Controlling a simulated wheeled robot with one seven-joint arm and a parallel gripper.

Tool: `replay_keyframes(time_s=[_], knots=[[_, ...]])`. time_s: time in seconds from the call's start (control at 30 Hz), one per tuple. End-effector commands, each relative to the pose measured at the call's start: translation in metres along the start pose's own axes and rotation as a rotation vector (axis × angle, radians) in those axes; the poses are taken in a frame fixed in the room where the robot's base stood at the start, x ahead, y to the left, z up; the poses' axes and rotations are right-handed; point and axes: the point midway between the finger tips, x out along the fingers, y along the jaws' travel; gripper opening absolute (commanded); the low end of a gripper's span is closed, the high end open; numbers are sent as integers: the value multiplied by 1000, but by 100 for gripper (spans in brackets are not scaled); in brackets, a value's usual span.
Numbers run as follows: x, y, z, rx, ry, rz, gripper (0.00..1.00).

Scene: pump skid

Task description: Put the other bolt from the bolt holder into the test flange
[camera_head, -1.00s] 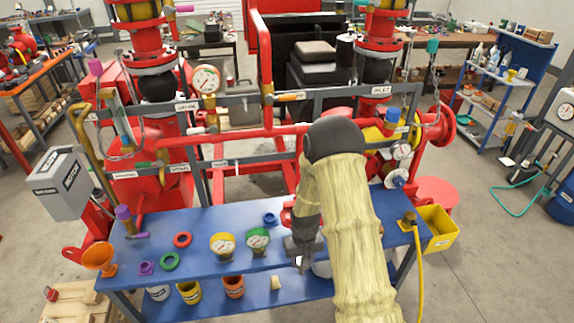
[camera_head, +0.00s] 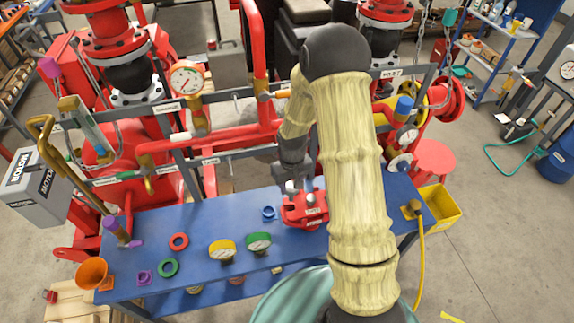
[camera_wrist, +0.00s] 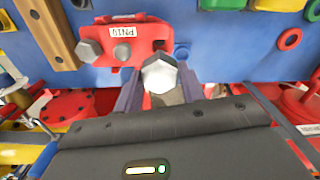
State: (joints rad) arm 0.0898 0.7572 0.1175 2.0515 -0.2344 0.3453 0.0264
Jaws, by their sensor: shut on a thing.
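My gripper (camera_head: 294,190) is shut on a grey hex-headed bolt (camera_wrist: 162,74), whose head shows between the fingers in the wrist view. The red test flange (camera_head: 316,212), with a white label, lies on the blue bench, just beside and below the fingers. In the wrist view the flange (camera_wrist: 136,66) carries two hex bolt heads, and a dark hole shows near the held bolt. I cannot tell whether the held bolt's tip touches the flange. A brown bar (camera_wrist: 46,30), perhaps the bolt holder, lies beside it; my arm hides it in the head view.
Red pipework and grey rails stand close behind. A yellow bin (camera_head: 440,207) is at the right.

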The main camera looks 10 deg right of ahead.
Motion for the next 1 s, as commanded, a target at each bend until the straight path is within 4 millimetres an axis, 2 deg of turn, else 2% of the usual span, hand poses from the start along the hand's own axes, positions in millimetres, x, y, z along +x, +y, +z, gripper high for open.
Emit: replay_keyframes(time_s=[0.13,0.57,1.0], knots=[[-6,0,1,-6,-1,1,16],[-3,0,0,-6,0,2,16],[28,0,0,-6,0,2,16]])
